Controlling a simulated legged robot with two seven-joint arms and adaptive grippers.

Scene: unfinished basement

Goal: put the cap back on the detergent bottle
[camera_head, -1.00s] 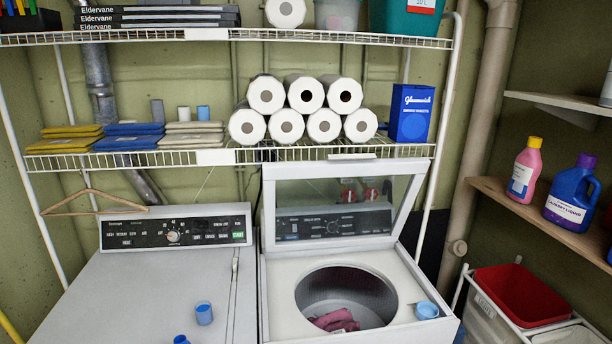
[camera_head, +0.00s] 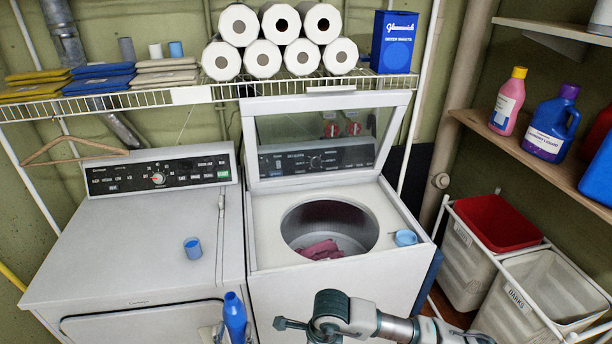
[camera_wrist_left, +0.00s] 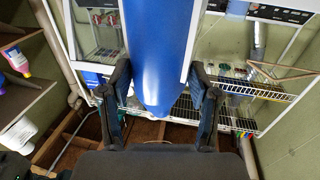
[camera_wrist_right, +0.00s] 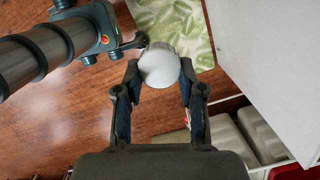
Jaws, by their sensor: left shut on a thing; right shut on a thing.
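A blue bottle (camera_head: 234,317) with a narrow top stands upright low in the head view, in front of the dryer. My left gripper (camera_head: 229,336) is shut on it; the left wrist view shows its smooth blue side (camera_wrist_left: 160,45) between the fingers (camera_wrist_left: 160,88). In the right wrist view my right gripper (camera_wrist_right: 159,82) is shut on a small rounded white piece (camera_wrist_right: 159,65), which looks like a cap. It is held above the floor, apart from the bottle as far as I can see. The right gripper does not clearly show in the head view.
Detergent bottles (camera_head: 550,122) stand on the right shelf. Laundry bins (camera_head: 548,290) are at right. A grey arm link (camera_head: 350,316) crosses the bottom centre.

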